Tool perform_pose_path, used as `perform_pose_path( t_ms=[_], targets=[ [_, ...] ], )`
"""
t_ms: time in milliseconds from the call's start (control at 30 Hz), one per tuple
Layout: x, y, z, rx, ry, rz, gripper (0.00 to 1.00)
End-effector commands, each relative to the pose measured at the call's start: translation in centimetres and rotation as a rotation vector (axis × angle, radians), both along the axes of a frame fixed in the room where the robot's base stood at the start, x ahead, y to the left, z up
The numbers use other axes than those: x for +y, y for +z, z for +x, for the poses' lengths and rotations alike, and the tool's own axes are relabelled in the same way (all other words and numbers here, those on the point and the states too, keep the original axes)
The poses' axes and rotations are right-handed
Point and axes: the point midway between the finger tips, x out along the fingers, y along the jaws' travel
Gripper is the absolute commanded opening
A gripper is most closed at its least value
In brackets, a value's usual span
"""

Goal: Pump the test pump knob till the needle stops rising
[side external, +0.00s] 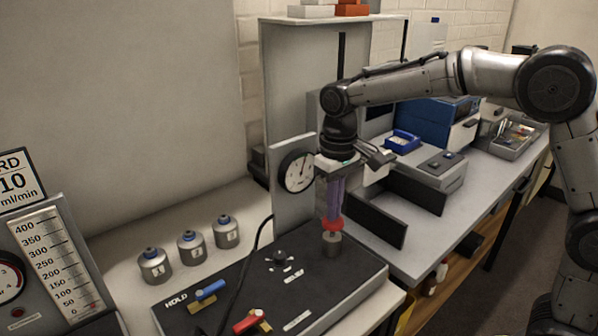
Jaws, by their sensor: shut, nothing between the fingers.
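My gripper (333,228) points straight down over the black panel (345,285), its purple fingers closed together with red tips. The tips are at the top of a short grey cylindrical knob (332,245) standing on the panel. They look in contact with it, but I cannot tell for certain. A round white gauge (297,171) with a black rim is on the grey upright behind the panel, left of my gripper. Its dark needle looks roughly upright, too small to read exactly.
A blue lever (209,290) marked HOLD and a red lever (251,320) are at the panel's front left. Three numbered grey cylinders (190,247) stand left of it. A black cable (246,262) crosses the panel. A scale display (55,262) is far left.

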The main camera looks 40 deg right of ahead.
Motion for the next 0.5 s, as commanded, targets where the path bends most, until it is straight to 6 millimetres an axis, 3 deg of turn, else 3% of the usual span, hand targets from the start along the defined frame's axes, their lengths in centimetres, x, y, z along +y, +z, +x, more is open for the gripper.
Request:
perform_pose_path(
  t_ms=[500],
  targets=[
    [-0.01, -0.8, -0.06, 0.004, 0.0, -0.001, 0.0]
  ],
)
